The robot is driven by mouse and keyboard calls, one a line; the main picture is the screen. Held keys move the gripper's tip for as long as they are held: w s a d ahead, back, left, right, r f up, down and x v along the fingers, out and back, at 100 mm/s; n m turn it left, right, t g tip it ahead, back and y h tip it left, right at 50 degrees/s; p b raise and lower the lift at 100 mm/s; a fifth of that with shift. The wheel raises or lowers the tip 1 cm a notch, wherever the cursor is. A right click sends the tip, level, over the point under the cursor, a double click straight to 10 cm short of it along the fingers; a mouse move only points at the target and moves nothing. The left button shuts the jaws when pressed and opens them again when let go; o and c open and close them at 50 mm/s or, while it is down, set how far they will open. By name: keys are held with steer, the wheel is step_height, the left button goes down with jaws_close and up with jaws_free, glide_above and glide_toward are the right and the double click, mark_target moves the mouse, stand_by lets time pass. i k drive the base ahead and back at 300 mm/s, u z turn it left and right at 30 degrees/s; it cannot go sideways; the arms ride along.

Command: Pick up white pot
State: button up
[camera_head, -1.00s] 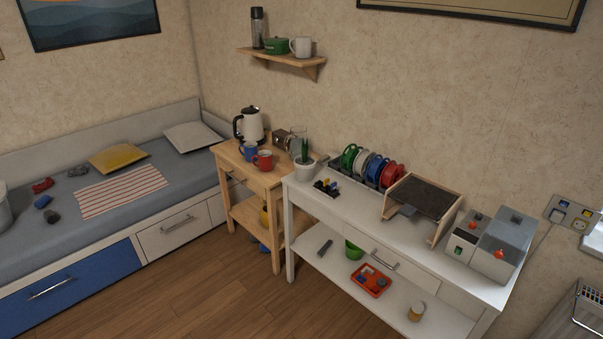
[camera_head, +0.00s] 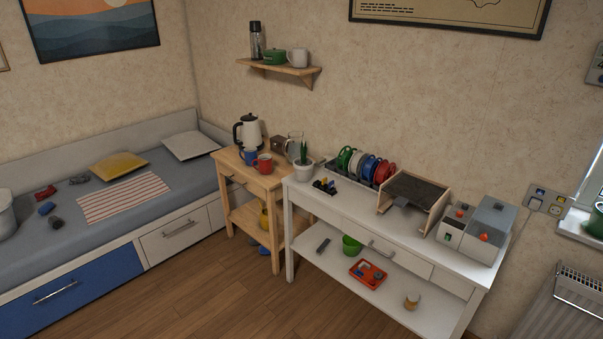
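A white pot (camera_head: 304,169) with a green spiky plant in it stands upright on the left end of the white table (camera_head: 330,207). It is beside the small dark tray of coloured parts and close to the wooden side table. A second plant stands in a white pot (camera_head: 596,222) on the window sill, cut off by the right edge. My gripper is not in view.
A wooden side table (camera_head: 242,166) with a kettle (camera_head: 249,132) and mugs stands left of the white table. Colored reels (camera_head: 367,165), a wooden stand (camera_head: 416,195) and grey boxes (camera_head: 474,230) fill the white tabletop. Wooden floor (camera_head: 215,300) in front is clear.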

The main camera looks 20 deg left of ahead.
mark_target(303, 166)
steer(key=z, duration=0.55)
steer(key=k, duration=0.2)
steer(key=u, duration=3.05)
steer(key=i, duration=0.55)
steer(key=z, duration=0.3)
steer(key=i, duration=1.55)
steer(key=z, duration=0.3)
